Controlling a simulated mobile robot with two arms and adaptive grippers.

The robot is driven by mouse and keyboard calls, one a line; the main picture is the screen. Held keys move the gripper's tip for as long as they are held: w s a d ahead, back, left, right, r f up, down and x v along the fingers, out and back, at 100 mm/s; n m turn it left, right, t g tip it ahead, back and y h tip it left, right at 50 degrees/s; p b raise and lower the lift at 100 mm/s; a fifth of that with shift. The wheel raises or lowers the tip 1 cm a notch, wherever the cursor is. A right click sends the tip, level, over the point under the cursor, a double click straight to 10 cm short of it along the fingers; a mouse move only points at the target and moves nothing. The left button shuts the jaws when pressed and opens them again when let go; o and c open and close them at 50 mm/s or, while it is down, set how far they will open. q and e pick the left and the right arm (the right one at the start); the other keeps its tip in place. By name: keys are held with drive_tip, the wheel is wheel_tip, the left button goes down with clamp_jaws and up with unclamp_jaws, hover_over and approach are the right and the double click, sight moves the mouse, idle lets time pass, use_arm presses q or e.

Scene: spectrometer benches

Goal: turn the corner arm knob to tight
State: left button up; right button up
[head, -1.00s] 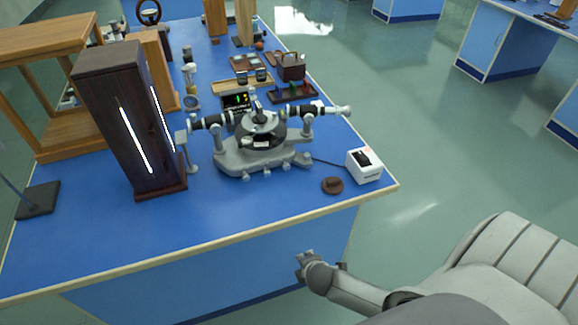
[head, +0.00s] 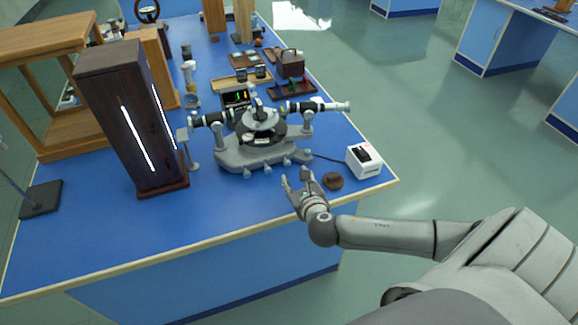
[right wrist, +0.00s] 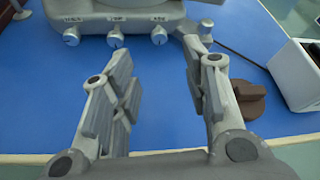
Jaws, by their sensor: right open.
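The grey spectrometer (head: 262,150) stands on the blue bench with several small knobs along its front edge. In the right wrist view three labelled knobs show, left (right wrist: 71,36), middle (right wrist: 116,39) and right (right wrist: 159,36); the labels are too small to read surely. A further knob (right wrist: 205,30) sits at the base's right corner, just beyond the right finger; its setting cannot be told. My right gripper (head: 298,178) is open and empty, over the bench's front edge, short of the knobs and apart from them. It also shows in the right wrist view (right wrist: 162,85). My left gripper is out of view.
A round brown piece (head: 333,181) lies just right of my right gripper. A white box (head: 364,160) with a cable stands beyond it. A tall dark lamp housing (head: 130,120) stands left of the spectrometer. The bench's front left surface is clear.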

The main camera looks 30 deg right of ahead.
sight(288, 164)
drive_tip(key=x, duration=1)
drive_tip(key=shift+w, duration=0.15)
clamp_jaws()
